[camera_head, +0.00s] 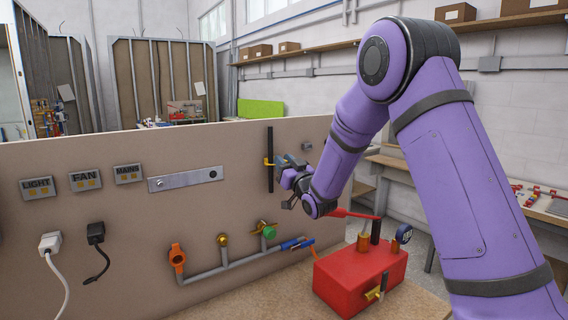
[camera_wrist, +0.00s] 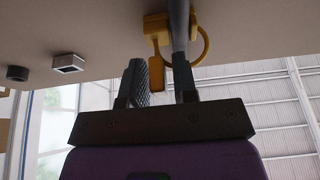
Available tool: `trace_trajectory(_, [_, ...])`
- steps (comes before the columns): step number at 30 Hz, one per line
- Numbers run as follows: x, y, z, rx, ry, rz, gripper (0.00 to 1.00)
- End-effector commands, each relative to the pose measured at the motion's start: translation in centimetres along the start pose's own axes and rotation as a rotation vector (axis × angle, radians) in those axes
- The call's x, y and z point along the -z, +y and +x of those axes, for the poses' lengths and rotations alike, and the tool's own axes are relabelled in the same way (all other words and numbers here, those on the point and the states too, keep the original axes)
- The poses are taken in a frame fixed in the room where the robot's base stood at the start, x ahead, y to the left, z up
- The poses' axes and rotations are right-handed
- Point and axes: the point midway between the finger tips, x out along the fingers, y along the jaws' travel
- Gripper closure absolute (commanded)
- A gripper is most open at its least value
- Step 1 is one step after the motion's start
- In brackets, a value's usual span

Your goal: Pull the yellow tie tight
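The yellow tie (camera_head: 267,161) is around a dark upright bar (camera_head: 270,145) on the beige panel. In the wrist view the tie's yellow head (camera_wrist: 156,27) sits against the bar (camera_wrist: 179,25), and a loose loop (camera_wrist: 205,45) stands out on the right. A flat yellow tail (camera_wrist: 156,75) hangs down between my fingers. My gripper (camera_head: 284,178) is just right of and below the tie; in the wrist view my gripper (camera_wrist: 160,83) is open, with a gap between its fingers. I cannot tell if either finger touches the tail.
A red box (camera_head: 345,280) with fittings and a red lever stands on the bench below my arm. A grey pipe with valves (camera_head: 225,263) runs along the panel's lower part. A square socket (camera_wrist: 68,63) and a dark round knob (camera_wrist: 17,73) are left in the wrist view.

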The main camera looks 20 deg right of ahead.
Motion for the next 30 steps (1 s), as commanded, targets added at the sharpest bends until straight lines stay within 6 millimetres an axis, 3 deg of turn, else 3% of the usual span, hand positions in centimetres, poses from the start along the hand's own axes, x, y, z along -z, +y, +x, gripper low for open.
trace_trajectory(1, [0.0, 0.0, 0.0, 0.000, 0.000, 0.000, 0.85])
trace_trajectory(3, [0.0, 0.0, 0.0, 0.000, 0.000, 0.000, 1.00])
trace_trajectory(10, [0.2, 0.0, -0.3, -0.001, 0.000, 0.000, 1.00])
trace_trajectory(19, [1.7, 0.1, -4.0, -0.002, 0.001, -0.001, 1.00])
trace_trajectory(28, [1.6, 0.0, -4.2, -0.001, -0.001, 0.000, 1.00])
trace_trajectory(29, [1.6, 0.0, -4.2, -0.001, -0.002, 0.000, 0.81])
trace_trajectory(30, [1.6, 0.0, -4.2, -0.001, -0.001, 0.000, 0.72])
